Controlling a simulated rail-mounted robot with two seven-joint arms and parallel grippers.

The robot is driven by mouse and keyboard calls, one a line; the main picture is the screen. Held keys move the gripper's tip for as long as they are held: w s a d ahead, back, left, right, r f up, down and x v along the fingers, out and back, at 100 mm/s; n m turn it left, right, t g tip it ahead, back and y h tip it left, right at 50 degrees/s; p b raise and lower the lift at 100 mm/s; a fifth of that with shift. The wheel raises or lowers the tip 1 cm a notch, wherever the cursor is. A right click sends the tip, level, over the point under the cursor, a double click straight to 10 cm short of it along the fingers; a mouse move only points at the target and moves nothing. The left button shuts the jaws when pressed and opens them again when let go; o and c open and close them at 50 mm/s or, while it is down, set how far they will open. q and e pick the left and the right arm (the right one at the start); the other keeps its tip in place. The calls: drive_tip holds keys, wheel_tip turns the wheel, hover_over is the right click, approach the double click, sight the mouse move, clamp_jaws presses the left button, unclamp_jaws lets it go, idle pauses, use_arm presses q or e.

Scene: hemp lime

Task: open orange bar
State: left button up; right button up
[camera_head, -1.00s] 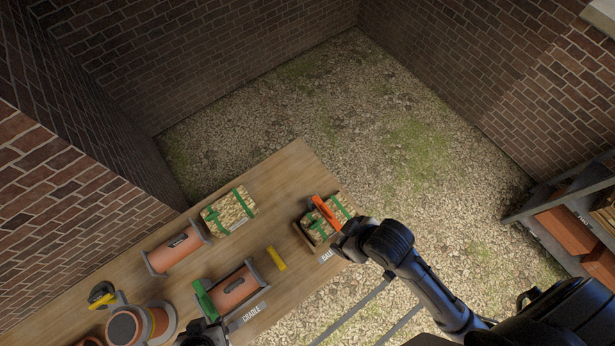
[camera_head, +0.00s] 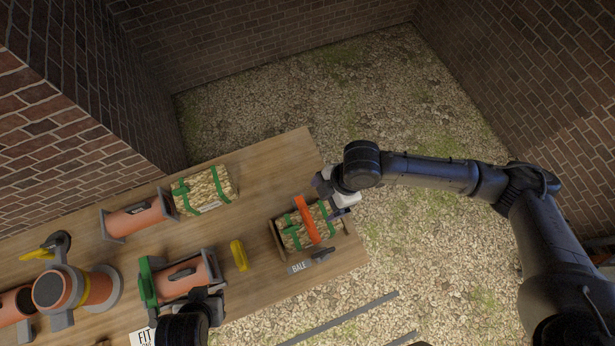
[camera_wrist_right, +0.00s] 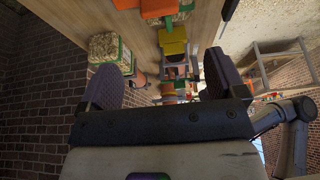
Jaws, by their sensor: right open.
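The orange bar (camera_head: 307,218) lies across the top of a strapped straw bale (camera_head: 291,236) in a wooden cradle marked BALE, at the table's right end. My right gripper (camera_head: 338,194) is just above and right of the bar in the head view, and no contact is clear. In the right wrist view its two fingers (camera_wrist_right: 164,82) are wide apart with nothing between them. An orange piece (camera_wrist_right: 157,7) at that view's top edge may be the bar. My left gripper (camera_head: 205,299) is by the front terracotta cylinder; its jaws are not clear.
A green bar (camera_head: 147,281) stands at the left end of the front terracotta cylinder (camera_head: 187,275). A yellow block (camera_head: 239,255) lies between that cylinder and the bale. A second bale (camera_head: 203,190) and another cylinder (camera_head: 137,218) are behind. The table's back right corner is bare.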

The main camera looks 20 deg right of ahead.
sight(309, 216)
drive_tip(key=x, duration=1.3)
drive_tip(key=shift+s+f, duration=0.1)
drive_tip(key=shift+f, duration=0.25)
drive_tip(key=shift+d, duration=0.1)
drive_tip(key=shift+c, duration=0.3)
drive_tip(key=c, duration=1.2)
drive_tip(key=shift+r, duration=0.1)
